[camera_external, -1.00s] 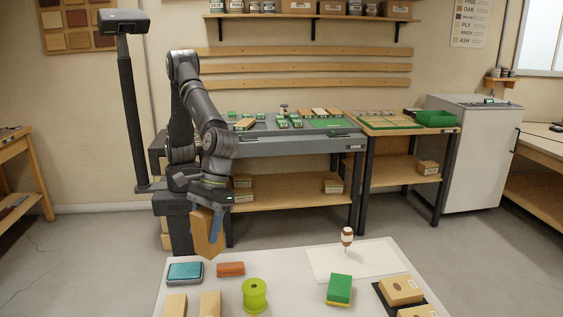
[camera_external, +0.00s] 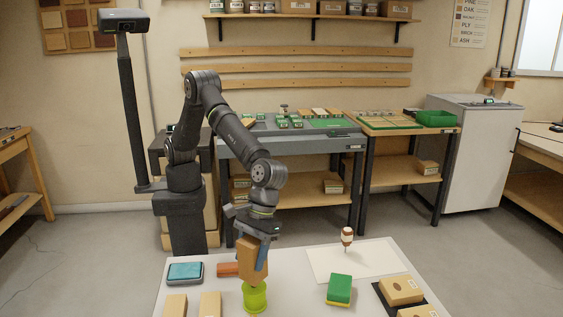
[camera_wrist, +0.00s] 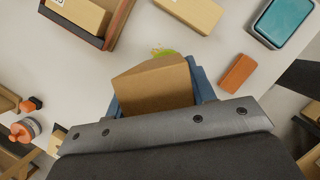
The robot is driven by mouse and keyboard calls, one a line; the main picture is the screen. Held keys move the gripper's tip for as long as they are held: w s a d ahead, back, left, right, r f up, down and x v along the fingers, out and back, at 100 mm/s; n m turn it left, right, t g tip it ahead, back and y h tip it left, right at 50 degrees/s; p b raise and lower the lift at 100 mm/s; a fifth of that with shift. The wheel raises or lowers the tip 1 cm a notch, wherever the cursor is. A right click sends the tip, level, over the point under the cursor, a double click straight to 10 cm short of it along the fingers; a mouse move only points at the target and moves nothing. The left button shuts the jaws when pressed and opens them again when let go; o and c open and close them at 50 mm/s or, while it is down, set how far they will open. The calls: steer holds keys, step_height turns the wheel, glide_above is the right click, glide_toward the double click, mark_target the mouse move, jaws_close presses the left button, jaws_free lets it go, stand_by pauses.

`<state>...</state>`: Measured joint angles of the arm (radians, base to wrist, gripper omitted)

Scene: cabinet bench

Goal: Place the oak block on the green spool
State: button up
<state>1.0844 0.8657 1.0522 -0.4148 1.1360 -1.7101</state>
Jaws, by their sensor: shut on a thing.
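The oak block (camera_external: 252,259) is a light brown wooden block, held upright between the blue fingers of my gripper (camera_external: 256,262). The block also shows in the wrist view (camera_wrist: 155,86), where it fills the space between the fingers. The green spool (camera_external: 255,300) stands on the white table below the block. The block's lower end overlaps the spool's top in the external view, and I cannot tell whether they touch. In the wrist view only a sliver of the green spool (camera_wrist: 163,52) shows past the block; the rest is hidden.
On the white table (camera_external: 300,292), an orange block (camera_external: 228,270) and a teal-topped case (camera_external: 185,273) lie left of the spool. Two pale wood blocks (camera_external: 210,304) lie in front. A green-and-yellow sponge (camera_external: 339,289) and boxed blocks (camera_external: 400,291) are to the right.

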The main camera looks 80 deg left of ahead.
mark_target(251, 264)
steer(key=shift+f, duration=1.4)
steer(key=shift+f, duration=0.1)
steer(key=o, duration=1.1)
steer(key=shift+f, duration=0.1)
steer(key=shift+o, duration=0.2)
steer(key=v, duration=1.2)
